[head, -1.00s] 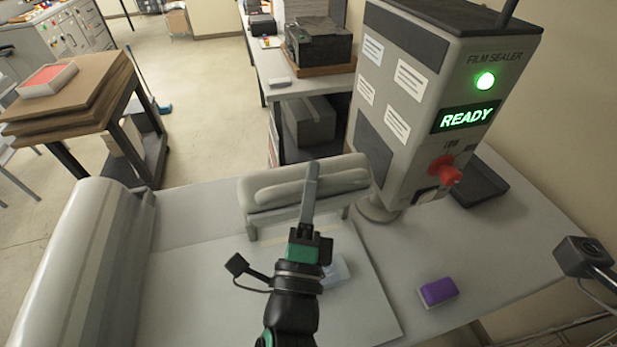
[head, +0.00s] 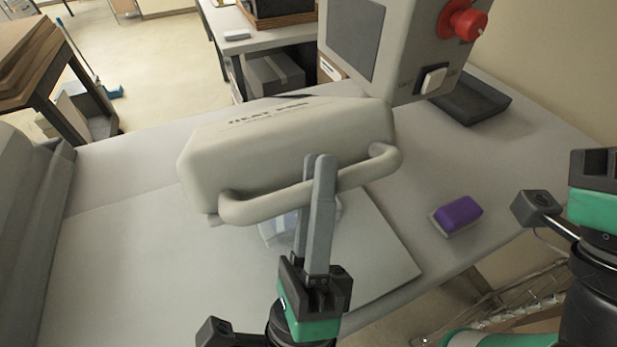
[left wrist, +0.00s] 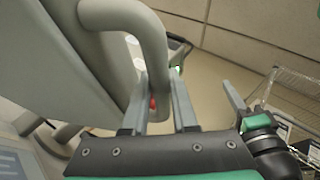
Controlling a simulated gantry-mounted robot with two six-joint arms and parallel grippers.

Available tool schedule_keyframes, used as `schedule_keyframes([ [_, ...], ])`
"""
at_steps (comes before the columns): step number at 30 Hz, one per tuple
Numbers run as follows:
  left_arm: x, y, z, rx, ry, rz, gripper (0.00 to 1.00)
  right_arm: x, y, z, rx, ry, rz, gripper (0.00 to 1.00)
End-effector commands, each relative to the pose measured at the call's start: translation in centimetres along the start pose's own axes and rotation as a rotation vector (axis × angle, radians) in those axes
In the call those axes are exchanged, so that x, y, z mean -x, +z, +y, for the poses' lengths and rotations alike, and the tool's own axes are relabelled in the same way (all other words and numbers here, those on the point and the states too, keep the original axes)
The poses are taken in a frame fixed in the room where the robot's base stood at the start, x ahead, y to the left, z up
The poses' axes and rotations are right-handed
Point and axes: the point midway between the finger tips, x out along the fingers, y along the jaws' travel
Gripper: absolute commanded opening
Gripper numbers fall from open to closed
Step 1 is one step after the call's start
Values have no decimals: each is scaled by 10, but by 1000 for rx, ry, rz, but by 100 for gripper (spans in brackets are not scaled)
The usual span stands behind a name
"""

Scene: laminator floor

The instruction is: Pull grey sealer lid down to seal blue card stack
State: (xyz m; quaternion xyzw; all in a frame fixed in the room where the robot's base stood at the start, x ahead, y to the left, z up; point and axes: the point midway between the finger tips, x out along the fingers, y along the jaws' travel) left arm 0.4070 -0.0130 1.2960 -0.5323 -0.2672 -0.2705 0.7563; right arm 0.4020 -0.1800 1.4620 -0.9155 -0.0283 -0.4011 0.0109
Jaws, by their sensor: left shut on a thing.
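The grey sealer lid (head: 285,135) is a rounded block with a tubular handle (head: 265,207) along its front. It is lowered and tilted over the worktop, with its front edge still above the surface. My left gripper (head: 320,165) is shut on the handle, and the left wrist view shows the tube (left wrist: 152,50) between its fingers. The pale blue card stack (head: 275,230) lies under the lid's front edge, mostly hidden by lid, handle and fingers. My right gripper (head: 595,185) is partly visible at the right edge; its fingers cannot be made out.
The sealer column (head: 350,45) with a red knob (head: 465,18) stands behind the lid. A purple block (head: 458,213) on a pale base sits right of the mat. A dark tray (head: 470,103) lies at the back right. A large grey roller (head: 25,215) stands at the left.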

Motion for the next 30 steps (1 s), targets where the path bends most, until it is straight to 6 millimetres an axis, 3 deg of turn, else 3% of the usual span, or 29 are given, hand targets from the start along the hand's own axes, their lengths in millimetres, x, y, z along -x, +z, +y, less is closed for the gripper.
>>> schedule_keyframes([
  [3,7,-3,3,-6,-15,0,0,8,7,0,0,0,0,0],
  [16,7,-3,1,-10,-22,0,0,8,7,0,0,0,0,0],
  [17,7,-3,1,-10,-22,0,31,8,7,0,0,0,0,0],
  [21,7,-3,1,-10,-22,0,56,8,7,0,0,0,0,0],
  [30,8,-3,2,-10,-21,0,56,9,8,0,0,0,0,0],
])
